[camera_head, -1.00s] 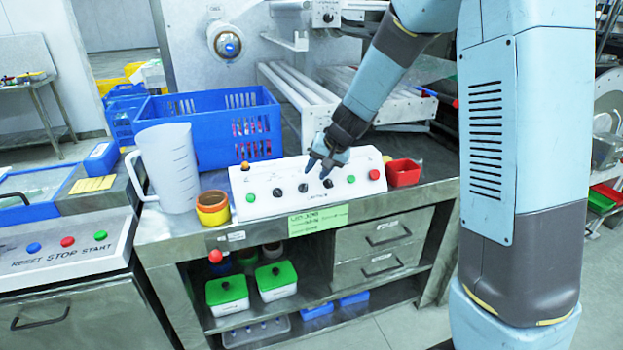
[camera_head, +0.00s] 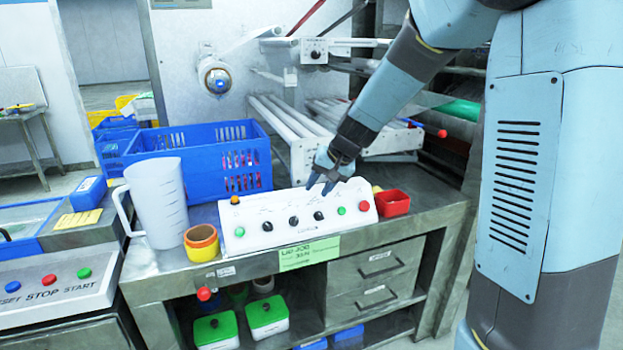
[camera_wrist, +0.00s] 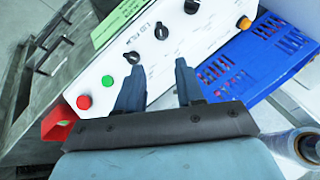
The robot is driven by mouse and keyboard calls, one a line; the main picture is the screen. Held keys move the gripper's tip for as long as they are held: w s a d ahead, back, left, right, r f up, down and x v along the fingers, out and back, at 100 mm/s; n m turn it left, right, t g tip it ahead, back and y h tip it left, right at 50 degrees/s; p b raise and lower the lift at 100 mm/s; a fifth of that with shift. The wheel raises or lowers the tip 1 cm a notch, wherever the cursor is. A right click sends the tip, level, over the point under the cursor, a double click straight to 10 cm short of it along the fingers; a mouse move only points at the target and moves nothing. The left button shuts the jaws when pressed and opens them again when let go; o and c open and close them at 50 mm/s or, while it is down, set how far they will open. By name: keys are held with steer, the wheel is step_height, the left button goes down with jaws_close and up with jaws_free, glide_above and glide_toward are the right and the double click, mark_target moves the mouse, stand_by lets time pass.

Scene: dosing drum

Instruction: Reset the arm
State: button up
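My gripper (camera_head: 325,181) is over the right half of a white control panel (camera_head: 262,240) on the metal workbench. In the wrist view my gripper (camera_wrist: 160,80) has its two dark fingers spread apart with nothing between them. The panel (camera_wrist: 115,62) lies beyond the fingertips, with black knobs, a green button (camera_wrist: 107,81) and a red button (camera_wrist: 84,102) on its face. Whether the fingertips touch the panel I cannot tell. My arm comes down from the upper right.
A blue crate (camera_head: 200,160) stands behind the panel. A clear jug (camera_head: 158,205) and a yellow-orange cup (camera_head: 202,243) stand left. A red bin (camera_head: 392,203) stands right. Metal rollers (camera_head: 290,115) are behind. Another panel (camera_head: 60,283) with reset, stop and start buttons is far left.

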steer(key=s+d+r+h, duration=0.1)
steer(key=s+d+r, duration=0.2)
steer(key=s, duration=0.7)
steer(key=s+d+r+n+t+h, duration=0.1)
steer(key=s+d+r+h, duration=0.1)
steer(key=s+d+r, duration=0.2)
steer(key=s+d+r+h, duration=0.1)
steer(key=s+d+r, duration=0.3)
steer(key=s+d, duration=0.4)
steer(key=shift+s+t+h, duration=0.3)
steer(key=shift+s, duration=3.6)
steer(key=shift+d, duration=0.1)
